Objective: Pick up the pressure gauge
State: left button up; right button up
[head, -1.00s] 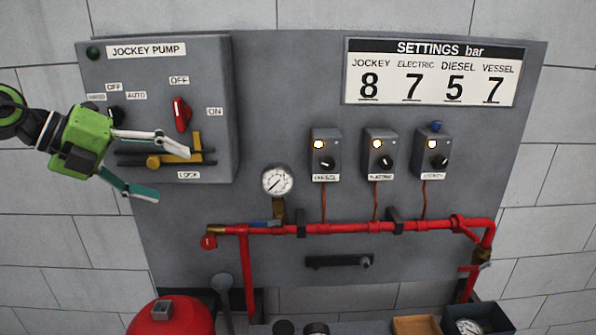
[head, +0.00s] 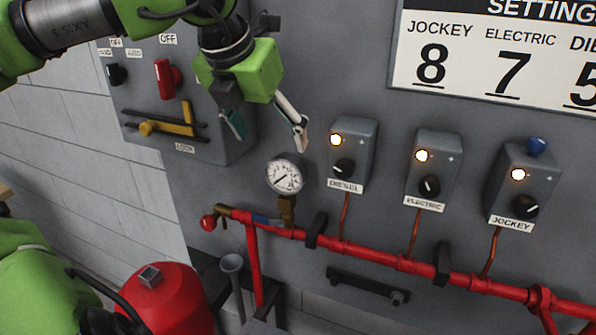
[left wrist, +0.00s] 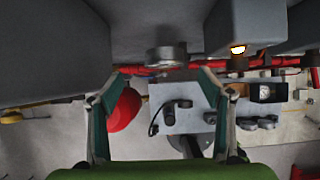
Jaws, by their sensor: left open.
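The round white-faced pressure gauge (head: 285,175) stands upright on a brass fitting (head: 287,208) above the red pipe, in front of the grey panel. In the left wrist view the gauge (left wrist: 166,55) shows from above as a short grey cylinder, ahead of and between the fingers. My left gripper (head: 268,130) is open and empty just above the gauge, its fingers pointing down. Its two spread fingers also show in the left wrist view (left wrist: 162,82). No finger visibly touches the gauge. My right gripper is not in view.
The diesel switch box (head: 352,155) sits close to the gauge's right. A red tank (head: 170,305) stands at the lower left.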

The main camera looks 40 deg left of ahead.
aim_at(286, 169)
pick_arm(q)
jog(key=p+x, duration=0.1)
jog(key=x, duration=0.3)
jog(key=shift+w+a+f, duration=0.1)
jog(key=shift+a+f, duration=0.1)
jog(key=shift+f, duration=0.15)
jog(key=shift+w+d+f+p, duration=0.2)
jog(key=shift+w+f+p, duration=0.3)
jog(key=shift+f, duration=0.25)
jog(key=p+x, duration=0.1)
jog(key=x, duration=0.2)
jog(key=shift+s+d+f+p, duration=0.2)
jog(key=shift+f+p, duration=0.1)
jog(key=shift+p, duration=0.1)
jog(key=shift+w+a+f, duration=0.1)
jog(key=shift+w+f, duration=0.35)
jog(key=shift+f, duration=0.1)
jog(key=shift+s, duration=0.1)
jog(key=shift+c, duration=1.2)
jog(key=c, duration=1.1)
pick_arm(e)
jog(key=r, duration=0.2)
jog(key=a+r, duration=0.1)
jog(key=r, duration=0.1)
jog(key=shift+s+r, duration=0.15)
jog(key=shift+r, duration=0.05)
